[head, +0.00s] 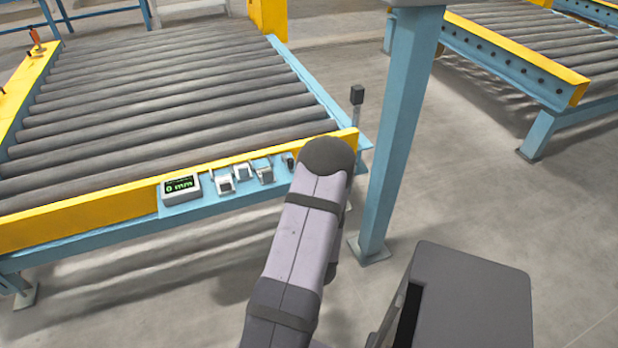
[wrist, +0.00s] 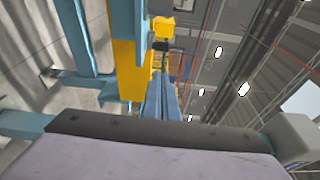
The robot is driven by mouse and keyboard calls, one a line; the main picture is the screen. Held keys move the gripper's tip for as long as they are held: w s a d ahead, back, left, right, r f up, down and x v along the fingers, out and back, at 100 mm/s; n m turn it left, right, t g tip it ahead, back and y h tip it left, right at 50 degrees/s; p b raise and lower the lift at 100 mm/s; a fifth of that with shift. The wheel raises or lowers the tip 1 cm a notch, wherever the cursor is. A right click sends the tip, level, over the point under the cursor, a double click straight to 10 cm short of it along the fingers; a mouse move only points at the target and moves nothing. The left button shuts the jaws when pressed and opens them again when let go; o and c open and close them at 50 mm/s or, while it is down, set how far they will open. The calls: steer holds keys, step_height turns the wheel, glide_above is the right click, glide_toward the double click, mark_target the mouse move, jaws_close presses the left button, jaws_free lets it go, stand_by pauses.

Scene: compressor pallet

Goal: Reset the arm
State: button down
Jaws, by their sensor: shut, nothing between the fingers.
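My arm shows in the head view as a lavender and dark grey link rising from the bottom centre to a rounded dark joint in front of the near conveyor's front rail. My gripper's fingers do not show in the head view; they are out of frame or hidden behind the arm. In the wrist view, a lavender surface with a dark grey band, which looks like my own arm, fills the bottom. No fingertips can be made out there. Nothing is seen held.
A roller conveyor (head: 150,85) with a yellow front rail (head: 100,207) lies at left, empty. Its rail carries a display reading 0 mm (head: 180,187) and small switches (head: 242,174). A blue post (head: 398,130) stands close right of my arm. Another conveyor (head: 540,50) is at upper right.

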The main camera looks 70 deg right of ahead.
steer(key=shift+s+a, duration=0.2)
steer(key=shift+a, duration=0.3)
